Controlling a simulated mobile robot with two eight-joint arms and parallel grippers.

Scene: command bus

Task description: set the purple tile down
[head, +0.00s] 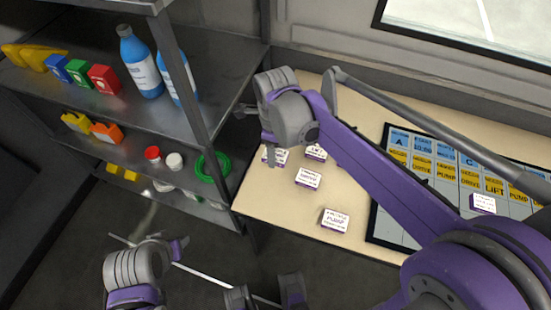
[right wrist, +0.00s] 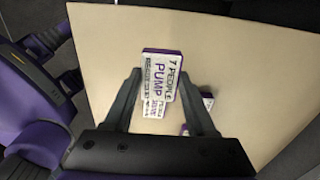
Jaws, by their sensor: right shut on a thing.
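My right gripper (head: 270,160) reaches down over the left part of the cream table. It is shut on a white tile with a purple edge (right wrist: 158,75), whose label reads "7 people" and "pump". In the head view the fingers partly hide this tile (head: 277,156). I cannot tell whether it touches the table. Other purple-edged tiles lie nearby: one just right (head: 316,152), one below it (head: 308,178) and one nearer the front (head: 335,220). My left arm shows at the lower left; its jaws are not clear.
A large board (head: 397,222) with blue and yellow labels lies on the table's right, with a tile (head: 483,204) on it. My right arm crosses above it. A metal shelf (head: 110,125) with bottles (head: 140,65) and boxes stands at left. Bare table (head: 270,205) surrounds the loose tiles.

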